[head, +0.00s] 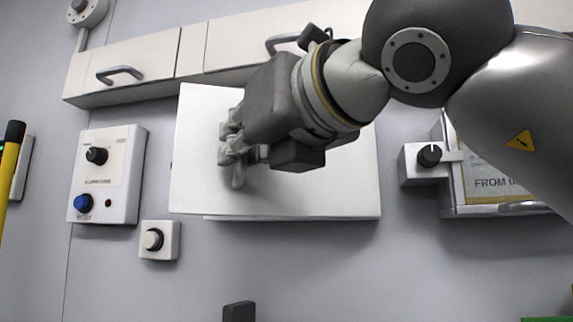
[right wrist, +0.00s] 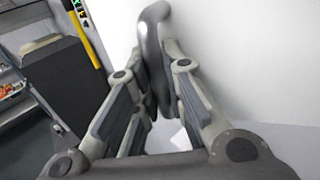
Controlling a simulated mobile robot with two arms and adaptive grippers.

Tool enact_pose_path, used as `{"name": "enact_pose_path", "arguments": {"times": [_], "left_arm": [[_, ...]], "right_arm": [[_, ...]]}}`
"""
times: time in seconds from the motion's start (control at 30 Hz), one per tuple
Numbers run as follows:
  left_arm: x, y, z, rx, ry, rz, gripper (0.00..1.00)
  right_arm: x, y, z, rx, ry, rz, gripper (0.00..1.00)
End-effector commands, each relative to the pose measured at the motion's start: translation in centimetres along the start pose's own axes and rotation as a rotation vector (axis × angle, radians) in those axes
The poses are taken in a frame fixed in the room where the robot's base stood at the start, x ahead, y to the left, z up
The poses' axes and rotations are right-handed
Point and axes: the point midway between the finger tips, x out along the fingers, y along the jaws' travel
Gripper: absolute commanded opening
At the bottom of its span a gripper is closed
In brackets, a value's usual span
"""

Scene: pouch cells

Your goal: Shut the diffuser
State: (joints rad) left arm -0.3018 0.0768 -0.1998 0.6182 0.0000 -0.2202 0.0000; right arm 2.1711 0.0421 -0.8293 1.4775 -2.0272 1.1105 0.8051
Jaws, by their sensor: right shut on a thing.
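The diffuser is most likely the large white panel (head: 200,185) on the wall in the head view; no label on it shows. Its left edge stands slightly out from a backing whose lower edge shows beneath, so it looks a little ajar. My right gripper (head: 232,158) is at the panel's left part, shut on its grey handle (head: 238,180). In the right wrist view the handle (right wrist: 152,45) stands between the fingers, against the white panel (right wrist: 235,45). The gripper and forearm hide the panel's middle and upper right. My left gripper does not show.
A control box (head: 120,185) with black and blue knobs and a small box (head: 165,247) with a round button are left of the panel. A white cabinet row (head: 150,58) runs above. A framed case (head: 480,190) is at right. A yellow pole (head: 8,170) stands far left.

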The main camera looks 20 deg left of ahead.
Motion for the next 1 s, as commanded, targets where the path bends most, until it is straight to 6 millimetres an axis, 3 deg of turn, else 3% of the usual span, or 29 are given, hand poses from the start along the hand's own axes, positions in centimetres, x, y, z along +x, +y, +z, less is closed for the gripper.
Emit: {"name": "enact_pose_path", "arguments": {"times": [0.5, 1.0], "left_arm": [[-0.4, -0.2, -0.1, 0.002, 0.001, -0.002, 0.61], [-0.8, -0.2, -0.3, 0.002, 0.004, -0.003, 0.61]], "right_arm": [[6.9, -2.8, 0.1, -0.004, 0.003, 0.001, 0.0], [8.8, -4.2, 0.0, -0.007, 0.002, 0.0, 0.0]]}}
